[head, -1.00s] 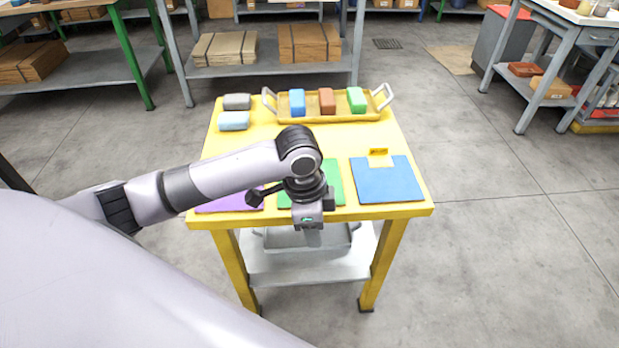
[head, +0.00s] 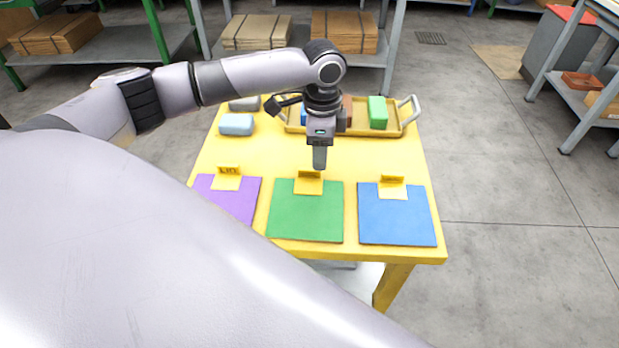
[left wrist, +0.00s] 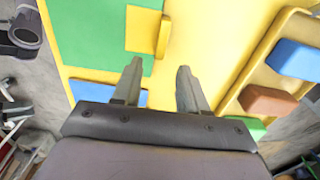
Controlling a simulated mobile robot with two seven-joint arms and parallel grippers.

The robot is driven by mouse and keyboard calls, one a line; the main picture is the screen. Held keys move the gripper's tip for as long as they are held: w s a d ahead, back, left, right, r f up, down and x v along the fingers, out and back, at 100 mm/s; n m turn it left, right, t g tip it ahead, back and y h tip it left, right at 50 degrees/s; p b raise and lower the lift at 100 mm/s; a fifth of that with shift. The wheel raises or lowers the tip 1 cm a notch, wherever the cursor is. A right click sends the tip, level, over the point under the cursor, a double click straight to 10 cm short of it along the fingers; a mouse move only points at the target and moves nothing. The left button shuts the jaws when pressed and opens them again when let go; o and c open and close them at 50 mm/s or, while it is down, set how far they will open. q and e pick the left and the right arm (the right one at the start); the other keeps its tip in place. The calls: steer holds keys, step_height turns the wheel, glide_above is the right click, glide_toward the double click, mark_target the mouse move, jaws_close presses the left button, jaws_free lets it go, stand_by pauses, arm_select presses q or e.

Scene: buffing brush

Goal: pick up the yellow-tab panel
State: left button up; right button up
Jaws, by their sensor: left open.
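Three flat panels lie in a row on the yellow table, each with a yellow tab at its far edge: purple (head: 232,202), green (head: 306,218) and blue (head: 396,222). The green panel's tab (head: 309,183) stands just in front of my left gripper (head: 319,160). That gripper points down, open and empty, above the table between the green panel and the tray. In the left wrist view, bare table shows between its fingers (left wrist: 158,72); the green panel (left wrist: 88,30) and its tab (left wrist: 163,36) lie beyond them. My right gripper is not in view.
A yellow tray (head: 400,131) with white handles holds blue, brown and green blocks (head: 377,112) at the table's back, partly hidden by my left arm. Table around the panels is clear.

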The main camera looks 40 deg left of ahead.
arm_select(q)
step_height(320, 180, down, 5)
steer(key=shift+r+b, duration=0.2)
steer(key=shift+b, duration=0.1)
steer(key=shift+d, duration=0.1)
jaws_close()
steer(key=shift+r, duration=0.1)
